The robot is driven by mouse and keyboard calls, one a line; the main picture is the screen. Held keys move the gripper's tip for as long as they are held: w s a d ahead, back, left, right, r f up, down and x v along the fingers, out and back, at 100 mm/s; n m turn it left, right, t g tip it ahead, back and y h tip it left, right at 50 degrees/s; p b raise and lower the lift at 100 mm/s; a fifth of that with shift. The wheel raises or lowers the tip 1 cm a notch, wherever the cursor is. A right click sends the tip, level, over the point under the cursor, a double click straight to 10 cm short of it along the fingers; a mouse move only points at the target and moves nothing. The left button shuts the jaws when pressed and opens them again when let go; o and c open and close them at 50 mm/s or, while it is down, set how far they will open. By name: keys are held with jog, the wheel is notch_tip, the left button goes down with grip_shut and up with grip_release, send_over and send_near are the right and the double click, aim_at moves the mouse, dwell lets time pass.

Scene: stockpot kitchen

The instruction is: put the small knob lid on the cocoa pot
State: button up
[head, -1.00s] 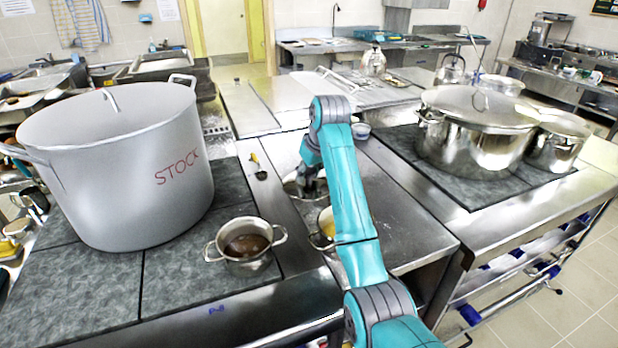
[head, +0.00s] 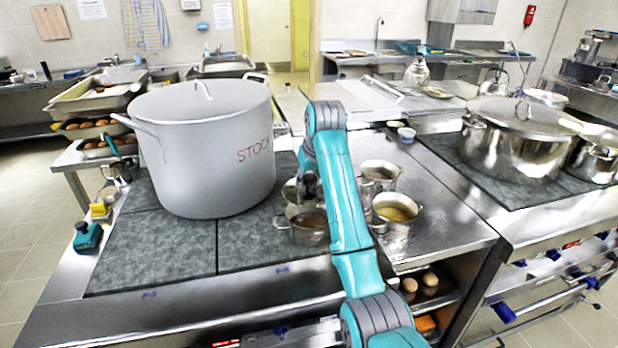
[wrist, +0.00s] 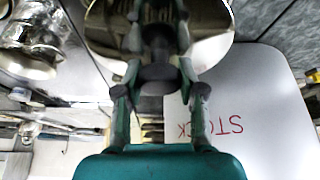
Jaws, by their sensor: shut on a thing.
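My gripper (head: 309,192) is shut on the small knob lid (head: 290,191), a shiny steel disc held level by its knob. In the wrist view my gripper (wrist: 158,45) covers the lid's middle, and the lid's rim (wrist: 211,32) shows on both sides. A small two-handled steel pot (head: 303,236) with dark brown contents, which looks like the cocoa pot, stands on the dark hob. The lid appears just behind and above it; the exact gap cannot be told. My arm hides part of the pot's right side.
The big stockpot (head: 205,150) marked STOCK stands close on the left. Right of my arm are a pot with yellow contents (head: 396,228) and another small open pot (head: 380,187). A large lidded pot (head: 512,150) stands farther right. The front left hob is clear.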

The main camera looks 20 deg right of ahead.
aim_at(311, 190)
jog(key=shift+d+f, duration=0.1)
jog(key=shift+f, duration=2.75)
jog(key=shift+f, duration=0.55)
jog(key=o, duration=1.3)
